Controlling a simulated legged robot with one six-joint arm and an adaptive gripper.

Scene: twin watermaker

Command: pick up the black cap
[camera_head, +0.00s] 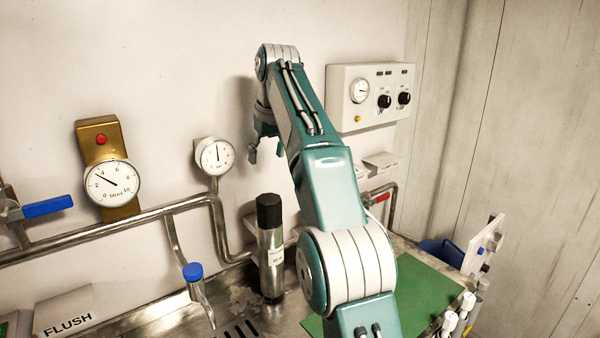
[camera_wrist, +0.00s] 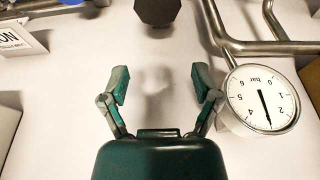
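The black cap (camera_head: 269,210) sits on top of an upright steel cylinder (camera_head: 272,262) with a white label, standing on the metal counter. In the wrist view the cap (camera_wrist: 157,10) is a dark faceted shape at the top edge, partly cut off. My gripper (camera_head: 266,152) hangs above the cap and near the wall in the head view. In the wrist view my gripper (camera_wrist: 160,84) has its two fingers wide apart with nothing between them. The cap is beyond the fingertips, not touching them.
A bar gauge (camera_head: 215,155) and steel pipe (camera_head: 110,238) run along the wall close by. A blue-capped tap (camera_head: 193,272) stands left of the cylinder. A control box (camera_head: 370,97) is on the wall at right. A green mat (camera_head: 420,290) covers the right counter.

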